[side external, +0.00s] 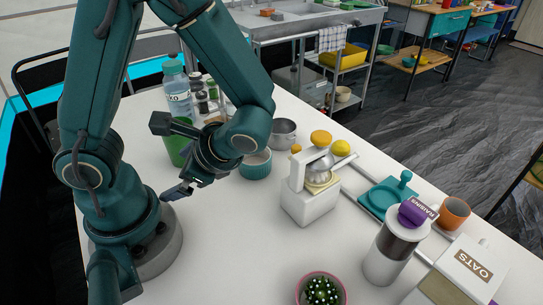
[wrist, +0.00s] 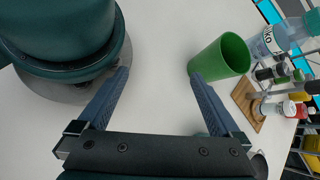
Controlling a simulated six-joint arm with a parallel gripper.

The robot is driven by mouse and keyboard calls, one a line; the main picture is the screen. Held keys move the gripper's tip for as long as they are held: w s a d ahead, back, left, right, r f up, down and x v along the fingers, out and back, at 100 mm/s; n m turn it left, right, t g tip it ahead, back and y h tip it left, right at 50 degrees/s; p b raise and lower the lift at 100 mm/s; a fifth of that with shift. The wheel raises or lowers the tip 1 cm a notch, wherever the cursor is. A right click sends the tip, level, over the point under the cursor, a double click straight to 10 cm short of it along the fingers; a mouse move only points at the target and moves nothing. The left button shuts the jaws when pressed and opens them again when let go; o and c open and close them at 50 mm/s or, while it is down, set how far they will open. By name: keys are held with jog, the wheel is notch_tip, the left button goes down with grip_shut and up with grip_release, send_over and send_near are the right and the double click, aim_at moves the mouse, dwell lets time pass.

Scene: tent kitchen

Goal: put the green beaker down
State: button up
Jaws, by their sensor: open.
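The green beaker (side external: 178,147) stands on the white table behind my gripper in the side external view, partly hidden by my wrist. In the wrist view the green beaker (wrist: 215,62) is just beyond the right fingertip, outside the space between the jaws. My gripper (side external: 176,192) is low over the table near my base. In the wrist view my gripper (wrist: 158,76) is open, with only bare tabletop between its fingers. I cannot tell whether the right fingertip touches the beaker.
A labelled bottle (side external: 178,92) and several spice jars stand behind the beaker. A teal ribbed dish (side external: 255,165), a metal pot (side external: 283,132) and a white juicer (side external: 309,203) are to its right. A potted cactus (side external: 321,290) is at the front.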

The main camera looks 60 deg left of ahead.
jog(key=w+d+r+n+t+h, duration=0.5)
jog(key=d+r+n+t+h, duration=0.2)
jog(key=r+n+t+h, duration=0.1)
jog(key=shift+d+r+t+h, duration=0.3)
jog(key=shift+r+t, duration=0.35)
jog(key=shift+t, duration=0.15)
jog(key=shift+r, duration=0.1)
